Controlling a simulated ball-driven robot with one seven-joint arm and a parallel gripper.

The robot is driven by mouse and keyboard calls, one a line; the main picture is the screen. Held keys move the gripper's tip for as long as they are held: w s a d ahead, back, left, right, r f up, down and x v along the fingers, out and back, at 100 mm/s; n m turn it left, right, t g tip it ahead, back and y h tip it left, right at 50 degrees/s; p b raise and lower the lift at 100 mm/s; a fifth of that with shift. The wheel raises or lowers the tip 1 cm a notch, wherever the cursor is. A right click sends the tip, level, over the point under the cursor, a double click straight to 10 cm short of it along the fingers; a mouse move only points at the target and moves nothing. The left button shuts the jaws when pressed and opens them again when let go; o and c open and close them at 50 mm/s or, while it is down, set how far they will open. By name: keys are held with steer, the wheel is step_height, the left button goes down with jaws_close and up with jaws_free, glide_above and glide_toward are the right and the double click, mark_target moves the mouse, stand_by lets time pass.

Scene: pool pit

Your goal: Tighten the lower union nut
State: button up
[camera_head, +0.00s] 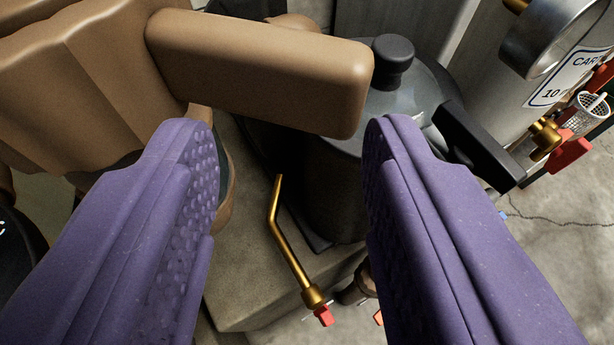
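My gripper (290,128) shows as two purple fingers with dimpled inner faces, spread wide apart with nothing held between them. A large tan-brown ribbed part (75,75), which looks like a union nut, fills the upper left. A thick, rounded tan-brown lug (265,75) sticks out from it to the right, across the gap just ahead of my fingertips. I cannot tell whether either fingertip touches it. Only part of the ribbed body is in view, and I cannot tell from this view whether it is the lower nut.
A black lidded vessel (335,185) with a knob (393,60) stands behind the lug on a concrete block (245,290). A bent brass tube (285,235) with a red tip lies below. A grey labelled cylinder, a gauge-like metal ring (545,35) and red-and-brass fittings (545,135) crowd the right.

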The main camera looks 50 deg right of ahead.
steer(key=s+d+r+b, duration=0.1)
steer(key=s+d+r, duration=0.1)
steer(key=s, duration=0.4)
steer(key=shift+s+d+r, duration=0.2)
steer(key=shift+d+r, duration=0.1)
steer(key=shift+d, duration=0.25)
steer(key=shift+s+a, duration=0.1)
steer(key=p+v, duration=0.2)
steer(key=v, duration=0.5)
steer(key=shift+a+p, duration=0.25)
steer(key=shift+p, duration=0.05)
steer(key=shift+s+r, duration=0.1)
steer(key=shift+s, duration=0.05)
